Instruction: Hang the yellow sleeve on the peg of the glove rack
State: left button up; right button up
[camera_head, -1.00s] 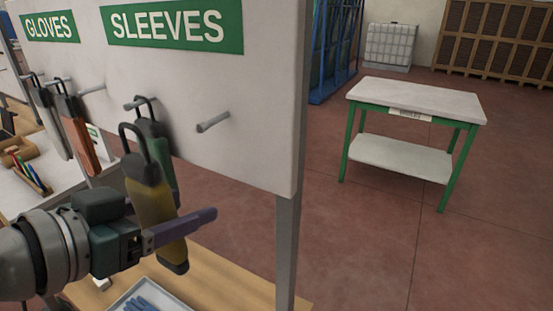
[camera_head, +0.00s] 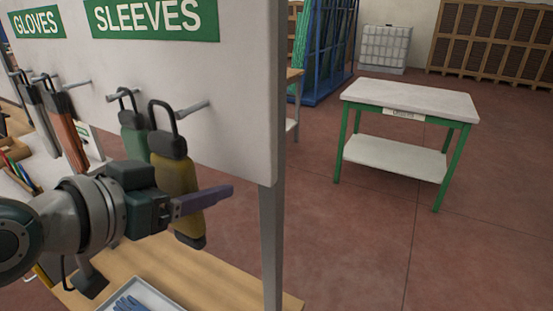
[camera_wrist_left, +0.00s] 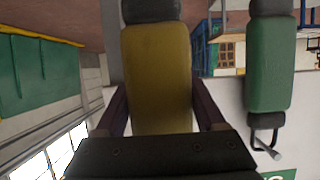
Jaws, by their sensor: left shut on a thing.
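My left gripper (camera_head: 203,200) is shut on the yellow sleeve (camera_head: 174,176), which hangs upright with its dark loop at the top. In the left wrist view the yellow sleeve (camera_wrist_left: 157,75) sits between both fingers. Its loop is beside the tip of the free right-hand peg (camera_head: 196,108) under the SLEEVES sign (camera_head: 148,15) of the glove rack (camera_head: 245,95). The loop overlaps the peg tip in the picture; I cannot tell whether the peg is through it. A green sleeve (camera_head: 133,135) hangs on the peg to the left. My right gripper is out of view.
Grey and orange-brown items (camera_head: 68,135) hang on pegs at the left. Below the rack is a wooden bench with a tray (camera_head: 170,305) holding blue gloves. The rack's grey post (camera_head: 271,240) stands right of my gripper. A green-legged table (camera_head: 410,98) stands farther off across open floor.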

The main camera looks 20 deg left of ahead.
aim_at(218, 169)
pick_arm(q)
jog(key=b+x, duration=0.1)
jog(key=x, duration=0.1)
jog(key=b+x, duration=0.1)
jog(key=x, duration=0.1)
jog(key=shift+w+r, duration=0.3)
jog(key=shift+w, duration=0.05)
jog(key=shift+f, duration=0.15)
jog(key=shift+f, duration=0.1)
jog(key=shift+w, duration=0.1)
dwell(0.3)
jog(key=o, duration=1.3)
